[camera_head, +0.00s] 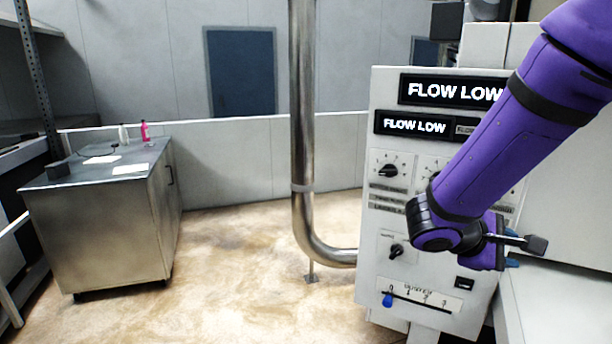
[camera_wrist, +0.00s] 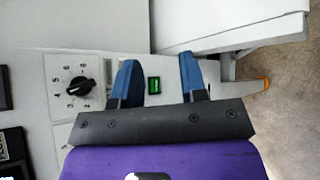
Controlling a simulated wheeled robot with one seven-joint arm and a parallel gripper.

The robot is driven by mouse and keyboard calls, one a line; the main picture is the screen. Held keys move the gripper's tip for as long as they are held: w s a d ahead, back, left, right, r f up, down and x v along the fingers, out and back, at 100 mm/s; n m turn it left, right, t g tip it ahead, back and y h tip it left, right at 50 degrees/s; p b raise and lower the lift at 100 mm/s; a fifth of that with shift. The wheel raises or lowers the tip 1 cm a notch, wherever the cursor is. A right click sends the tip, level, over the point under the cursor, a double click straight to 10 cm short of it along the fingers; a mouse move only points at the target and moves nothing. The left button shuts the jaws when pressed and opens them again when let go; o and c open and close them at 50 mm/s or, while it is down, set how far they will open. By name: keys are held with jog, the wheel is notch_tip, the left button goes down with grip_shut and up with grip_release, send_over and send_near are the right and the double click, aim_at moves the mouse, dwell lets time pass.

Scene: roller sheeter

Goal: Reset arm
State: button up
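My purple arm reaches in from the upper right in the head view, in front of the control panel (camera_head: 385,225). My gripper (camera_wrist: 158,75) shows in the wrist view with its two blue fingers apart and nothing between their tips. In the head view the gripper is mostly hidden behind my wrist, with a bit of blue finger showing. Past the fingers in the wrist view are the panel face, a black dial (camera_wrist: 79,86) on a numbered scale, and a green-lit switch (camera_wrist: 154,85). No contact with the panel can be made out.
The panel displays (camera_head: 455,90) read "FLOW LOW". Below are knobs and a blue-handled slider (camera_head: 387,300) near 0. A steel pipe (camera_head: 303,130) stands left of the panel. A steel cabinet (camera_head: 105,230) with bottles stands further left. The floor between is clear.

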jog(key=s+a+r+m+t+y, duration=0.1)
jog(key=s+r+m+y, duration=0.3)
jog(key=s, duration=0.4)
jog(key=s+a+r+m+t+y, duration=0.2)
jog(key=s+a+r+m+y, duration=0.2)
jog(key=s+r+y, duration=0.3)
jog(key=shift+s+r+m+y, duration=0.3)
jog(key=shift+m+y, duration=0.3)
jog(key=shift+y, duration=0.4)
dwell(0.8)
